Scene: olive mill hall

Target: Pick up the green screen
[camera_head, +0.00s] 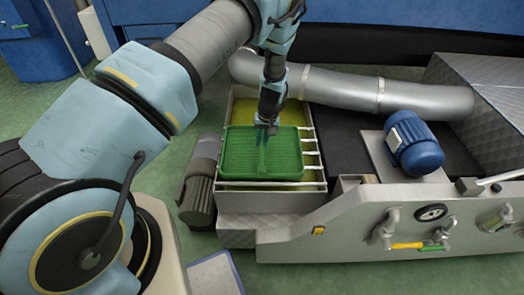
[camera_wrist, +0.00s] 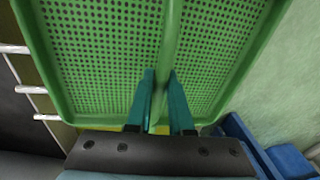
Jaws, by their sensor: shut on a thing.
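The green screen (camera_head: 238,155) is a shallow, perforated tray with a raised rim and a central bar. In the head view it lies over the metal box with yellow-green contents. My gripper (camera_head: 265,132) reaches down to it from above. In the wrist view the screen (camera_wrist: 95,50) fills most of the picture, and my gripper (camera_wrist: 160,98) has its two teal fingers on either side of the central bar, shut on it. Whether the screen rests on the box or hangs just above it I cannot tell.
The metal box (camera_head: 270,202) has several pale rods along its right side. A grey motor (camera_head: 200,180) stands left of it. A large silver pipe (camera_head: 345,90) runs behind, and a blue motor (camera_head: 414,145) sits to the right. Valves and a gauge (camera_head: 431,212) line the front right.

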